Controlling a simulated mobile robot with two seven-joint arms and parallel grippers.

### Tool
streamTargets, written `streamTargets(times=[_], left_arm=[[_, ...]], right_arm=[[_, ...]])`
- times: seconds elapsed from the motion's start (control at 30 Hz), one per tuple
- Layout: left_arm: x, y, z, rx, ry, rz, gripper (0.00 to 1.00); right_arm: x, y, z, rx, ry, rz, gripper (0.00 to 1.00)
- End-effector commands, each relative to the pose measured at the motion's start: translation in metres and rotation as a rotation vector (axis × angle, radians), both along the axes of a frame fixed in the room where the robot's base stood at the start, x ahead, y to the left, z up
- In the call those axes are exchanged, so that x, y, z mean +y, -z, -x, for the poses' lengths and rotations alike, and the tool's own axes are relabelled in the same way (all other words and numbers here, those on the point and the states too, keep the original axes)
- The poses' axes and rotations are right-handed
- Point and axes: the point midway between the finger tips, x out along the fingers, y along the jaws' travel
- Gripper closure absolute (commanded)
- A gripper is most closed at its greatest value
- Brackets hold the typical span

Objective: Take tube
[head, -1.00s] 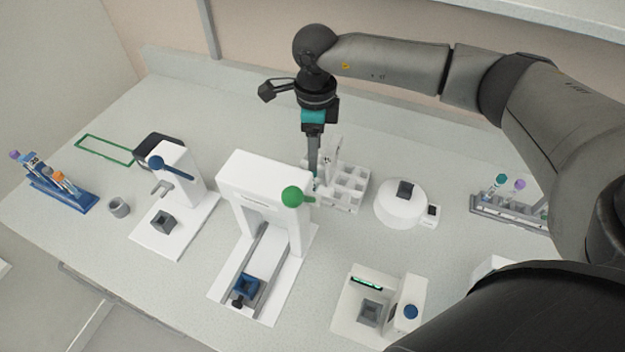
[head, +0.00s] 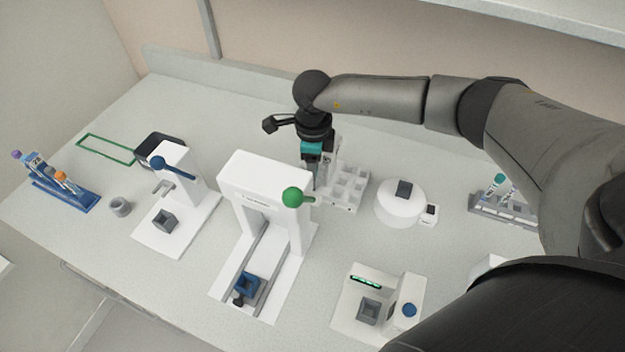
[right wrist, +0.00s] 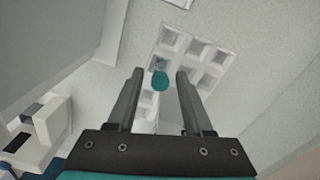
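A teal-capped tube (right wrist: 160,80) stands in the white rack (right wrist: 207,55) in the right wrist view, its cap showing between my fingers. My right gripper (right wrist: 160,74) is open, one finger on each side of the cap, with visible gaps. In the head view my right gripper (head: 312,178) points down at the left side of the white rack (head: 352,188). Its fingertips and the tube are hard to make out there, close behind the white station with the green knob. My left gripper is not in view.
The tall white station (head: 250,180) with a green knob (head: 293,197) stands just left and in front of my gripper. A round white device (head: 400,208) is to the right. A grey rack (head: 490,210) and a blue rack (head: 65,197) hold other tubes. The counter behind the stations is mostly clear.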

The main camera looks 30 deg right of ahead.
Motion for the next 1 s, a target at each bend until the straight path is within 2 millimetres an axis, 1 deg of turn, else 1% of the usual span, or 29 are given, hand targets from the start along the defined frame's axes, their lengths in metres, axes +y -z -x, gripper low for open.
streamTargets(times=[0.03, 0.07, 0.43, 0.77, 0.87, 1.0], left_arm=[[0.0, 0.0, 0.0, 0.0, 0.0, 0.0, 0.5], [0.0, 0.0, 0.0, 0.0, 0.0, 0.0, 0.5], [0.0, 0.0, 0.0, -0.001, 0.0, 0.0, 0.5], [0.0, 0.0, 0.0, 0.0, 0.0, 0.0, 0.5], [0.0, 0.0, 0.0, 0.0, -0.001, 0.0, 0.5], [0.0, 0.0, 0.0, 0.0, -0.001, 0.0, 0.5]], right_arm=[[0.0, 0.0, 0.0, 0.0, 0.0, 0.0, 0.55], [0.0, 0.0, 0.0, 0.0, 0.0, 0.0, 0.59], [0.0, -0.001, 0.0, 0.0, 0.0, 0.0, 1.0], [0.0, -0.002, 0.0, -0.001, 0.0, -0.001, 1.0], [0.0, -0.007, -0.001, -0.001, 0.0, -0.002, 1.0], [0.0, -0.022, -0.001, -0.003, 0.0, -0.001, 1.0]])
